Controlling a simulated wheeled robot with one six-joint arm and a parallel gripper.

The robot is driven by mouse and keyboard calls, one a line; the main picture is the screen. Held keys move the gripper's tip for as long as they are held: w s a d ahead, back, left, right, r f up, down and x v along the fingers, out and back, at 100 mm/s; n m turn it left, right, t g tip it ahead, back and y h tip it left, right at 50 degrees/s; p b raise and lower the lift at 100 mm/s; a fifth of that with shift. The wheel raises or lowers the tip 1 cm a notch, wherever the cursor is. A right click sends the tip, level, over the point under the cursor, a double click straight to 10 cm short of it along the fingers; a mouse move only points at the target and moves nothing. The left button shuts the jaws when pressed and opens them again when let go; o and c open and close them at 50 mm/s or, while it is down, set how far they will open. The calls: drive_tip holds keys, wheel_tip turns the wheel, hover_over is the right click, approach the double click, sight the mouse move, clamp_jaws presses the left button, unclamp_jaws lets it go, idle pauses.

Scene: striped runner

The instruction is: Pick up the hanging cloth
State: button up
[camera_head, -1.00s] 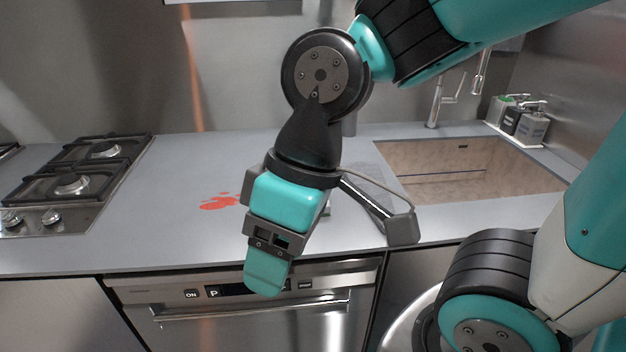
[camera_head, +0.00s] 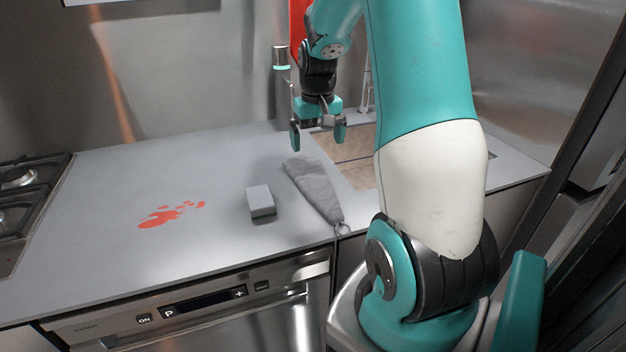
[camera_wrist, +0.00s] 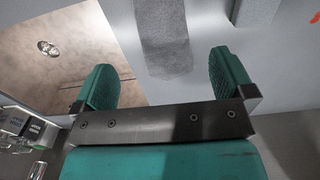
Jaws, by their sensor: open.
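The grey cloth (camera_head: 314,187) lies on the countertop beside the sink, its near end with a small loop reaching over the front edge. It also shows in the wrist view (camera_wrist: 163,35), between and beyond my fingers. My gripper (camera_head: 318,138) is open and empty above the far end of the cloth, apart from it. In the wrist view my gripper (camera_wrist: 163,85) has its two green fingers spread wide.
A grey block (camera_head: 260,202) stands on the counter left of the cloth. A red stain (camera_head: 170,214) lies further left. The sink (camera_head: 350,160) is right of the cloth, partly hidden by my arm. A stove (camera_head: 22,200) is at the far left.

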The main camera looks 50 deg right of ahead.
hover_over(318, 186)
wheel_tip(318, 186, down, 8)
drive_tip(key=shift+w+a+r+p, duration=0.1)
drive_tip(key=shift+r+p, duration=0.15)
drive_tip(key=shift+p, duration=0.1)
drive_tip(key=shift+f+p, duration=0.7)
drive_tip(key=shift+f, duration=2.05)
drive_tip(key=c, duration=0.7)
